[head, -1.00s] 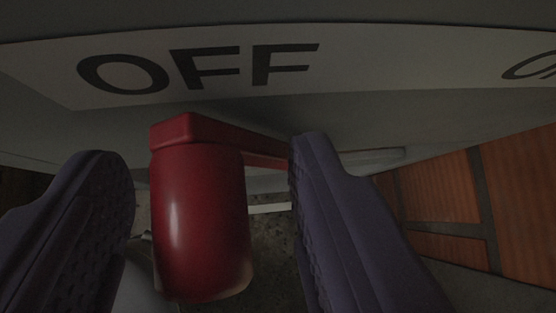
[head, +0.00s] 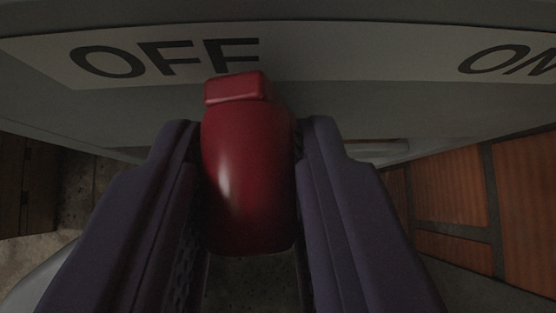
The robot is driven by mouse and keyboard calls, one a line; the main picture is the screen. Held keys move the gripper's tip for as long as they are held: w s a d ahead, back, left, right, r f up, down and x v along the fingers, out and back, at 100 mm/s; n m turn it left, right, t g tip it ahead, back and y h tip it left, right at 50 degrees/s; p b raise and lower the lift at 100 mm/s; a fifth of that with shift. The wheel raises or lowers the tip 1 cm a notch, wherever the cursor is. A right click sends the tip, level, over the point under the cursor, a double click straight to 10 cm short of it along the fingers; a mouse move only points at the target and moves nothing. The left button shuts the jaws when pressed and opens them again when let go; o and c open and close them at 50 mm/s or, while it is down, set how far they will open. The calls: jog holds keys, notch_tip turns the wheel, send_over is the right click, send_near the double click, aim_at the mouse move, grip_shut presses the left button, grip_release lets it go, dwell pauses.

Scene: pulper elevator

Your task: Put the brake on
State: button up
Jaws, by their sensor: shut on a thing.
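The red brake handle (head: 248,180) hangs in the middle of the head view, its upper end just under the last letter of the OFF label (head: 160,58). My gripper (head: 250,140) has one purple finger on each side of the handle, and both fingers are closed against it. The ON label (head: 510,60) is at the upper right, partly cut off by the picture's edge. The handle's link to the panel is hidden behind the handle.
The grey panel (head: 420,115) with the white label strip spans the top of the view. A dark wooden surface (head: 25,185) and pale floor show at the left.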

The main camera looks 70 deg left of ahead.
aim_at(330, 102)
jog(key=shift+w+r+p, duration=0.2)
jog(key=shift+w+p, duration=0.2)
jog(key=shift+p, duration=0.2)
jog(key=shift+w+r+p, duration=0.15)
jog(key=shift+w+p, duration=0.55)
jog(key=shift+p, duration=0.15)
jog(key=shift+w+d, duration=0.1)
jog(key=shift+w, duration=0.25)
jog(key=shift+w+p, duration=0.1)
jog(key=shift+p, duration=0.25)
